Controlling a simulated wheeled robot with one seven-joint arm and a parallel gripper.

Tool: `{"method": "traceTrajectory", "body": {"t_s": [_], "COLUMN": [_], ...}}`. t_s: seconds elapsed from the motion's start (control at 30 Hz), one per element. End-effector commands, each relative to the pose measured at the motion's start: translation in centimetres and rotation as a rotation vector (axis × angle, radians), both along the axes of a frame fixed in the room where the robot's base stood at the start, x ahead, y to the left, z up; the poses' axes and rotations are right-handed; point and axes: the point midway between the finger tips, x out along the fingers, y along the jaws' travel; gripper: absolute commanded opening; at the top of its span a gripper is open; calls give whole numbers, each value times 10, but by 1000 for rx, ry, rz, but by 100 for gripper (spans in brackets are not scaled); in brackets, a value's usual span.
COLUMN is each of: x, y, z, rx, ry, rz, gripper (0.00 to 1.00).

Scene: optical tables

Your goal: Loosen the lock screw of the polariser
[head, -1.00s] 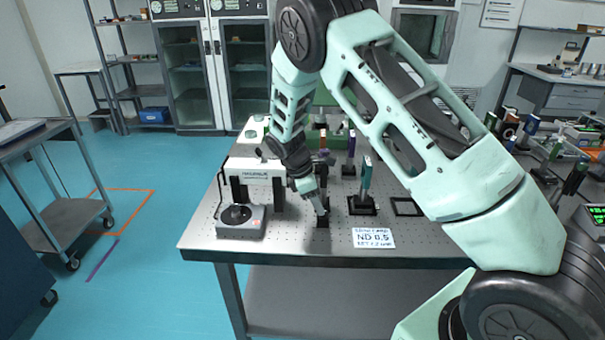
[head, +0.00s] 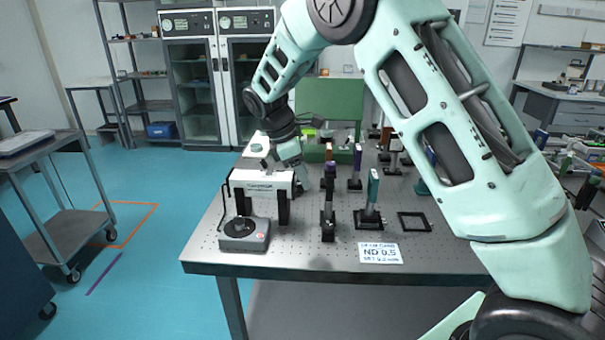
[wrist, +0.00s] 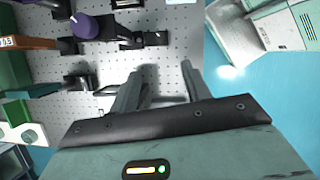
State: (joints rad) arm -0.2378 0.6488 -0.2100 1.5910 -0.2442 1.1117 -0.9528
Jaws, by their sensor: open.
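Several posts with optics stand on the perforated table (head: 320,262): a dark post mount (head: 328,222) near the front, a teal-topped one (head: 372,195) to its right, and a purple-topped one (head: 356,165) behind. I cannot tell which is the polariser, and no lock screw can be made out. My gripper (head: 302,182) is low over the table, behind the white bridge-shaped device, which partly hides it. In the wrist view my gripper (wrist: 158,82) has its fingers apart with nothing between them. A purple knob (wrist: 84,26) and a small black mount (wrist: 80,82) lie to its left.
The white device (head: 262,182) and a grey box with a round black top (head: 244,234) stand at the table's left. An ND 0.5 card (head: 380,253) and an empty black frame (head: 414,222) lie at the front right.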

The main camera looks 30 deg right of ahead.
Motion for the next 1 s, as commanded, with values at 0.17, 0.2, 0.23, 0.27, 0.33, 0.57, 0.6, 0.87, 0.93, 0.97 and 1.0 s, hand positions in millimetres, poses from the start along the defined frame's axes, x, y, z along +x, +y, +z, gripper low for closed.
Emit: {"method": "traceTrajectory", "body": {"t_s": [0.17, 0.2, 0.23, 0.27, 0.33, 0.57, 0.6, 0.87, 0.93, 0.97, 1.0], "x": [-1, -2, -4, -5, -10, -24, -26, -30, -30, -30, -31], "y": [-4, -8, -11, -15, -25, -55, -58, -66, -66, -66, -66], "z": [2, 4, 6, 7, 10, 16, 16, 6, -2, -6, -12], "rx": [12, 22, 33, 47, 85, 186, 196, 220, 219, 218, 217], "ry": [-15, -31, -48, -66, -121, -286, -304, -352, -350, -349, -348], "rz": [-41, -84, -126, -182, -339, -901, -976, -1168, -1166, -1166, -1166], "gripper": [48, 48, 48, 48, 48, 48, 48, 48, 48, 48, 48]}}
